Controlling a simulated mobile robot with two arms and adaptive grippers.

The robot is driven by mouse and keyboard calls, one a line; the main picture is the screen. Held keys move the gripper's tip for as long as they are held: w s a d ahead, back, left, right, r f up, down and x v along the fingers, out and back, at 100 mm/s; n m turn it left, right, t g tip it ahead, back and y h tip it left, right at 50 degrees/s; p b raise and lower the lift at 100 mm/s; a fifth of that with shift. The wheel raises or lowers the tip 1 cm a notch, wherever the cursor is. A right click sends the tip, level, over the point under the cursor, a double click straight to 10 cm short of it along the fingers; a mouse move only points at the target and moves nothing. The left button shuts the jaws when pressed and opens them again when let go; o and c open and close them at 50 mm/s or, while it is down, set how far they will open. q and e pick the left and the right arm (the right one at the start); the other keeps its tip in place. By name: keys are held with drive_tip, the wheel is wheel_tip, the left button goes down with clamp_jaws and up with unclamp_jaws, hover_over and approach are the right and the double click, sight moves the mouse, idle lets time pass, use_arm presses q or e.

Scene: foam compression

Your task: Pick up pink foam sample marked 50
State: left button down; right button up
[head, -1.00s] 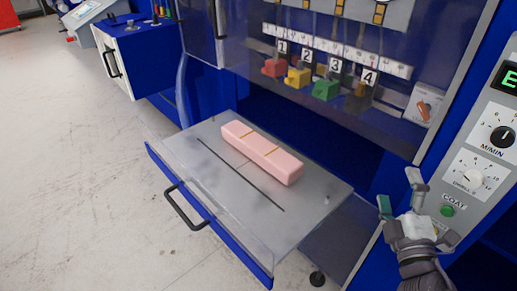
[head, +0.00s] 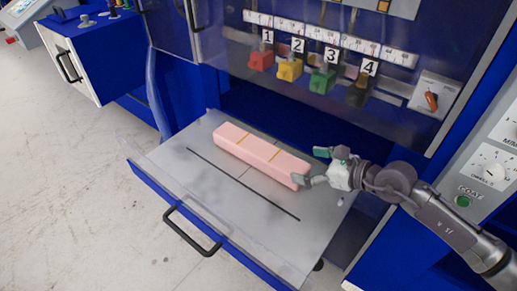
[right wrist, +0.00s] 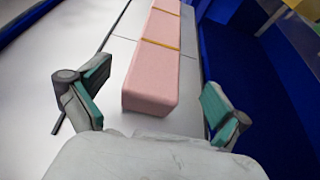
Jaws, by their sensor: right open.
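A long pink foam block (head: 258,152) with thin yellow-brown lines across it lies on the grey top of a pulled-out drawer (head: 200,180). No number is legible on it. My right gripper (head: 312,166) is open at the block's near right end. In the right wrist view the pink foam (right wrist: 152,82) lies ahead, between the line of the two spread fingers (right wrist: 158,105), with clear gaps on both sides. Its end is just ahead of the palm, and nothing is held. My left gripper is not in view.
A blue machine stands behind the drawer, with red, yellow, green and dark blocks numbered 1 to 4 (head: 320,80). A black drawer handle (head: 192,232) sticks out at the front. A control panel (head: 490,165) stands at the right.

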sight(281, 159)
drive_tip(key=x, duration=0.2)
drive_tip(key=shift+w+a, duration=0.15)
drive_tip(key=shift+a, duration=0.15)
drive_tip(key=shift+w+a+f+p, duration=0.1)
drive_tip(key=shift+w+a+p, duration=0.2)
drive_tip(key=shift+a+p, duration=0.2)
drive_tip(key=p+x, duration=0.1)
drive_tip(key=x, duration=0.2)
drive_tip(key=shift+w+a+f, duration=0.15)
drive_tip(key=shift+a, duration=0.05)
drive_tip(key=shift+w+a+f, duration=0.15)
drive_tip(key=shift+a+f, duration=0.05)
drive_tip(key=shift+a, duration=0.05)
drive_tip(key=shift+c, duration=0.3)
drive_tip(key=shift+d, duration=0.1)
drive_tip(key=c, duration=1)
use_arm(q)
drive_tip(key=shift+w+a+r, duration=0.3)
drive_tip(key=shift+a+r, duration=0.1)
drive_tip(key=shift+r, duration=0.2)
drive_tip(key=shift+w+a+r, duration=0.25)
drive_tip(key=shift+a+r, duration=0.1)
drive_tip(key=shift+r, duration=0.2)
use_arm(e)
drive_tip(key=shift+c, duration=0.2)
